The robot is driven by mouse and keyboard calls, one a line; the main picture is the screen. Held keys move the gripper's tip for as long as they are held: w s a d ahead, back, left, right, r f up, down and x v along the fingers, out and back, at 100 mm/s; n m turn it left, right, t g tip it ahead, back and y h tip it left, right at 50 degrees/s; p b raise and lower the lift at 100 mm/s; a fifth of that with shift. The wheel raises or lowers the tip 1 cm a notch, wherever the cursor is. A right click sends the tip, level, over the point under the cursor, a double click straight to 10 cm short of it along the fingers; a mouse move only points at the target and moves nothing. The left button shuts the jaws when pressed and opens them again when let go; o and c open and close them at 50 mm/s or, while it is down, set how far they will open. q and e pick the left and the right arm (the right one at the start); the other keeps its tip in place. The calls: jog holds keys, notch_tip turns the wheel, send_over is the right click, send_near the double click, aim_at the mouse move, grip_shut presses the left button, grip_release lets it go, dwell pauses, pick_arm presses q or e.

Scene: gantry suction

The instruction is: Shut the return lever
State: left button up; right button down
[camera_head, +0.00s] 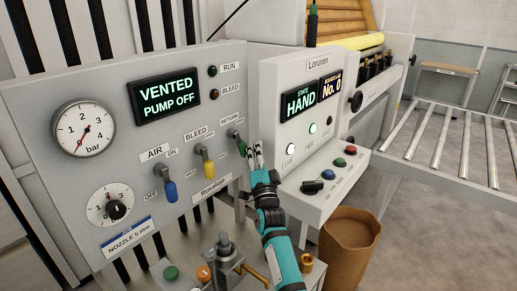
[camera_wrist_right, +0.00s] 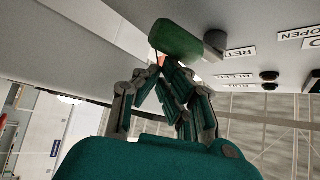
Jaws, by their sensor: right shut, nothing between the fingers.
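The return lever has a green handle (camera_head: 241,147) at the right end of the grey panel's row of levers, under the RETURN label. In the right wrist view the green handle (camera_wrist_right: 180,40) sticks out from a dark round pivot beside a partly hidden RETURN label. My right gripper (camera_head: 255,150) is shut and empty, just right of the handle. In the wrist view its fingertips (camera_wrist_right: 168,70) are together close to the handle's lower edge; I cannot tell if they touch it. An OPEN label (camera_wrist_right: 300,34) lies on the pivot's far side from the handle. My left gripper is not in view.
The blue air lever (camera_head: 170,191) and yellow bleed lever (camera_head: 208,170) hang left of the return lever. The screen (camera_head: 164,96) reads VENTED, PUMP OFF. A white control box (camera_head: 290,75) stands close right of my gripper. A brown bin (camera_head: 348,250) stands below it.

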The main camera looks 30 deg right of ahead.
jog(key=shift+s+a+f, duration=0.15)
jog(key=shift+a+f, duration=0.05)
jog(key=shift+a, duration=0.4)
jog(key=shift+f, duration=0.1)
dwell(0.5)
